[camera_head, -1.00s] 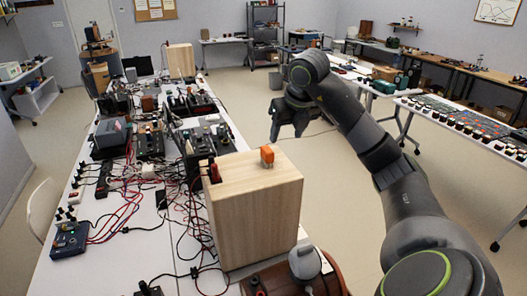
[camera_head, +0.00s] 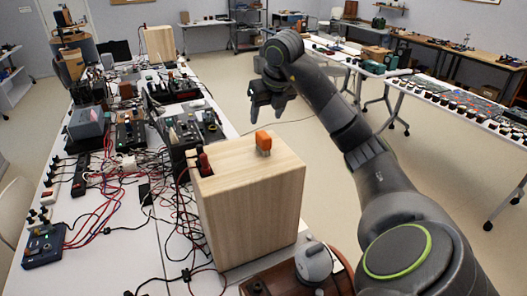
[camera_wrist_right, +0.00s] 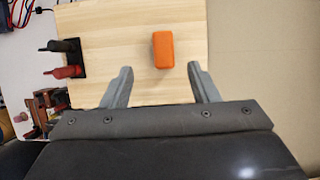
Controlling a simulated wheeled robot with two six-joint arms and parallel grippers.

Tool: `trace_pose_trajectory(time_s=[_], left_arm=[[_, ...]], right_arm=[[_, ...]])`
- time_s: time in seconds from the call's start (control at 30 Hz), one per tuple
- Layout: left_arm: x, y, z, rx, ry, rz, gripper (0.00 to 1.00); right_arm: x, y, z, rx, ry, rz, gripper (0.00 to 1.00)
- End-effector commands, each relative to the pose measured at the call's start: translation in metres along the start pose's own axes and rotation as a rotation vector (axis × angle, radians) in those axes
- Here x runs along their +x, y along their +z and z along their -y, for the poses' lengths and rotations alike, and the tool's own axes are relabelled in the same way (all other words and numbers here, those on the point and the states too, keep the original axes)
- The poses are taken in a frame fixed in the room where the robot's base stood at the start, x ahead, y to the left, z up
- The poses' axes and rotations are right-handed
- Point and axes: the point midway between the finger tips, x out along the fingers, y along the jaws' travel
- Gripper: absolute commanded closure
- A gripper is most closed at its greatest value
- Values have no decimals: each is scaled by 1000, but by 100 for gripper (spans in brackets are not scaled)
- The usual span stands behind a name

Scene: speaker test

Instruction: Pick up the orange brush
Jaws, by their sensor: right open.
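The orange brush (camera_head: 263,142) is a small block-shaped thing standing on top of a light wooden box (camera_head: 250,213) near the box's far right edge. In the right wrist view the brush (camera_wrist_right: 163,50) lies beyond the fingertips, between their lines and touching neither. My right gripper (camera_head: 266,110) is open and empty, pointing down, above and behind the brush in the head view. Its two grey fingers (camera_wrist_right: 160,79) are spread over the wooden box (camera_wrist_right: 110,30) in the wrist view. My left gripper is in neither view.
Red and black plugs (camera_head: 203,162) stand on the box's left edge, also visible in the wrist view (camera_wrist_right: 66,72). A white table (camera_head: 150,245) holds tangled cables and several devices. A grey-white round device (camera_head: 313,262) stands in front of the box.

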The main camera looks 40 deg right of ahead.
Motion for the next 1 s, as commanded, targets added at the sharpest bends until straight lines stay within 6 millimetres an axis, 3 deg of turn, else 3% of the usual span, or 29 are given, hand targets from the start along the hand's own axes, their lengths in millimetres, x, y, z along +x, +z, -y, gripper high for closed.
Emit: trace_pose_trajectory(time_s=[0.03, 0.33, 0.4, 0.73, 1.0], left_arm=[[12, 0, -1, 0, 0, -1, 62], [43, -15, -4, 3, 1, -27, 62], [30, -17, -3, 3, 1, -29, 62], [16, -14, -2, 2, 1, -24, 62], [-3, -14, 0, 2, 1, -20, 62]], right_arm=[[12, -2, -1, 1, 2, 0, 45], [44, -2, 0, 0, 1, 0, 45], [49, 0, 0, 0, 1, -5, 45], [73, -2, 2, 0, 0, -4, 45], [108, -7, 5, 1, 2, -4, 45]])
